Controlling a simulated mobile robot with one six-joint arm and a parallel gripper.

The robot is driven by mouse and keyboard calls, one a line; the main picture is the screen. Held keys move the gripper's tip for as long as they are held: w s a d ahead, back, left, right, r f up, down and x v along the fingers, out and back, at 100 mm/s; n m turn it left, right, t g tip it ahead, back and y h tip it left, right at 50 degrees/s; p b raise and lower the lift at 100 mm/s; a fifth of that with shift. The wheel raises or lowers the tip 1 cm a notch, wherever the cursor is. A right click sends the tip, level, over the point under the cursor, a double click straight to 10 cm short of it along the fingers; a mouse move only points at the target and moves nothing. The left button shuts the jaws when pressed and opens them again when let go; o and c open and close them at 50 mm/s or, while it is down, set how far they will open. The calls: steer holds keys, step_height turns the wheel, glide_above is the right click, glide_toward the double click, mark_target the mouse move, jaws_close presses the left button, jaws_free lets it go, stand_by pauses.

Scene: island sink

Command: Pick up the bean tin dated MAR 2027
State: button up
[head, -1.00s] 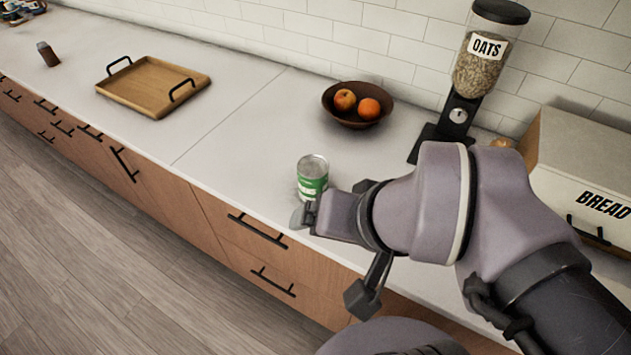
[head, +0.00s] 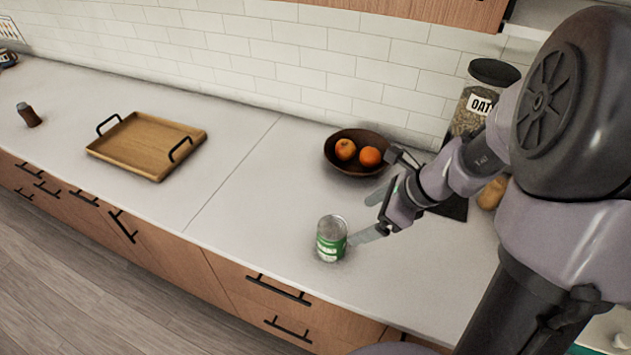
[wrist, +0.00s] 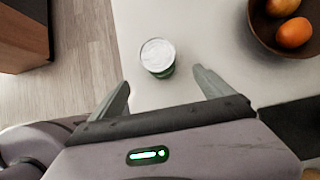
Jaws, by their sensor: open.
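A green-labelled tin (head: 331,239) with a bare metal lid stands upright on the pale counter near its front edge. No date can be read on it in either view. In the wrist view the tin (wrist: 157,57) is seen from above, just beyond and between the lines of the fingers. My gripper (head: 372,215) is open and empty, to the right of the tin in the head view. In the wrist view its fingers (wrist: 166,92) are spread wide, with bare counter between them.
A brown bowl (head: 333,147) with two orange fruits stands behind the tin. An oats dispenser (head: 491,75) is at the back right, partly hidden by my arm. A wooden tray (head: 125,158) and a small brown bottle (head: 29,116) are to the left. The counter between tray and tin is clear.

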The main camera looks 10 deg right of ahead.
mark_target(345, 231)
steer(key=b+x, duration=0.4)
steer(key=x, duration=0.5)
steer(key=shift+f, duration=0.5)
steer(key=b+x, duration=0.1)
steer(key=x, duration=0.3)
steer(key=a+b+x, duration=0.1)
steer(key=x, duration=0.1)
steer(key=shift+w+r+b, duration=0.3)
steer(key=shift+w, duration=0.05)
steer(key=shift+d+r, duration=0.1)
steer(key=shift+s, duration=0.1)
steer(key=shift+c, duration=1.1)
jaws_close()
